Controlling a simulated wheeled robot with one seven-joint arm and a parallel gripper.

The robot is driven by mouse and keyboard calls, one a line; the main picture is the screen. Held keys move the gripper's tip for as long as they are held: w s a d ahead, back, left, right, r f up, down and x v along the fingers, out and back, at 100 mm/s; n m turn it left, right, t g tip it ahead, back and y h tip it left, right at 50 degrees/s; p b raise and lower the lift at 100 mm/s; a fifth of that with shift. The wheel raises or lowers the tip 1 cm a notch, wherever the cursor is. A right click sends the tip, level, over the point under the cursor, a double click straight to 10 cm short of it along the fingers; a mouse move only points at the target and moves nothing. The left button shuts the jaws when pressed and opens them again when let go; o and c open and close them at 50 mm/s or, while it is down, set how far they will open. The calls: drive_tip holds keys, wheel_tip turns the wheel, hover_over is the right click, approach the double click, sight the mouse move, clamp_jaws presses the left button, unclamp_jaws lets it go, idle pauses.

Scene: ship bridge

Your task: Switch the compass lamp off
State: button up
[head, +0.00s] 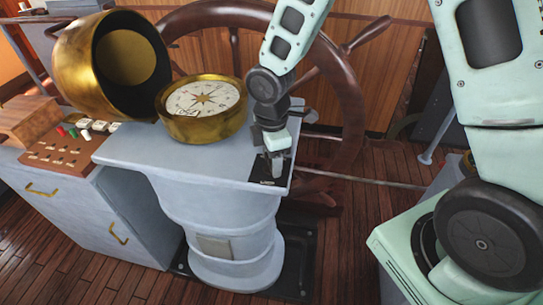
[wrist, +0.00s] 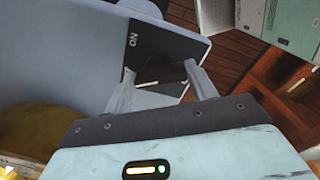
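The compass (head: 204,98) has a brass bowl and a white dial, and it sits on top of the pale grey pedestal (head: 215,165). A black switch plate (head: 268,182) lies at the right end of that top, and it also shows in the wrist view (wrist: 150,45) with the turned white lettering ON. My gripper (head: 277,165) points down over this plate. In the wrist view my gripper (wrist: 160,82) has its fingers apart, with a dark piece between them, perhaps the switch lever. I cannot tell whether they touch it. The lamp itself is not recognisable.
A large open brass hood (head: 75,75) stands left of the compass. A console (head: 65,155) with coloured switches is at the far left. The wooden ship's wheel (head: 345,85) is close behind my gripper. Wooden floor (head: 345,255) is free right of the pedestal.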

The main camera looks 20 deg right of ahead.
drive_tip(key=o, duration=0.4)
drive_tip(key=shift+r, duration=0.1)
wheel_tip(320, 180, up, 17)
drive_tip(key=shift+r+b, duration=0.15)
drive_tip(key=shift+b, duration=0.6)
